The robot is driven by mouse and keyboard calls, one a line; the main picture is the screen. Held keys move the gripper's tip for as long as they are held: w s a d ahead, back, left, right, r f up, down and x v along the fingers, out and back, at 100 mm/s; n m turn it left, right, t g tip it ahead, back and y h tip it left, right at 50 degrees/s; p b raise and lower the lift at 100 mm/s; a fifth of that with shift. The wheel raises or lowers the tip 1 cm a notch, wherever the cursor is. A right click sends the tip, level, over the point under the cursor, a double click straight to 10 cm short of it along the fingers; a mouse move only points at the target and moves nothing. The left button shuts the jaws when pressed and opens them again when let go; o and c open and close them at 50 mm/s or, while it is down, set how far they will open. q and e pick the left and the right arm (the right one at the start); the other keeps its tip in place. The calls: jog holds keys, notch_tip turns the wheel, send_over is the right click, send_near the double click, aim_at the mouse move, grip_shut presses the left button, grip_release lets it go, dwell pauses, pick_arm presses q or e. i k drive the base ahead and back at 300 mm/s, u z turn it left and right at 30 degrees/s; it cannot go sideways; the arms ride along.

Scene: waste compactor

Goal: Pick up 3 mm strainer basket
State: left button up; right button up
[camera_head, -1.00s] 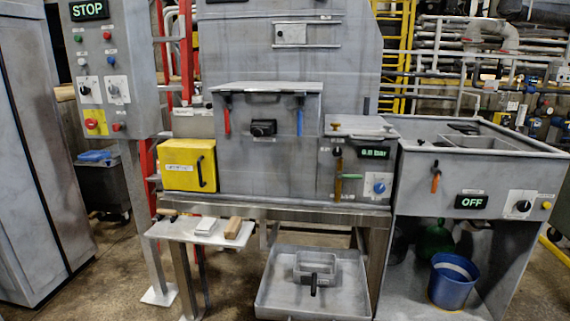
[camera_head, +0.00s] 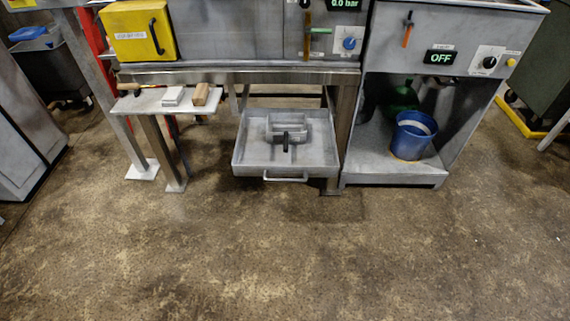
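A grey metal basket-like piece with a black handle (camera_head: 286,137) sits in a wide grey tray (camera_head: 243,158) under the machine's bench. It looks like the strainer basket, but no label or mesh size is legible at this distance. The tray has a bar handle at its front. Neither of my grippers shows in this view.
A small shelf (camera_head: 145,105) left of the tray holds a light block (camera_head: 173,96), a wooden-backed block (camera_head: 201,94) and a wooden-handled tool. A blue bucket (camera_head: 411,139) stands on the lower shelf (camera_head: 392,174) at right. The floor (camera_head: 290,255) in front is clear.

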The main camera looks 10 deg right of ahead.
aim_at(284, 129)
jog(key=z, duration=1.05)
jog(key=i, duration=0.55)
jog(key=u, duration=1.2)
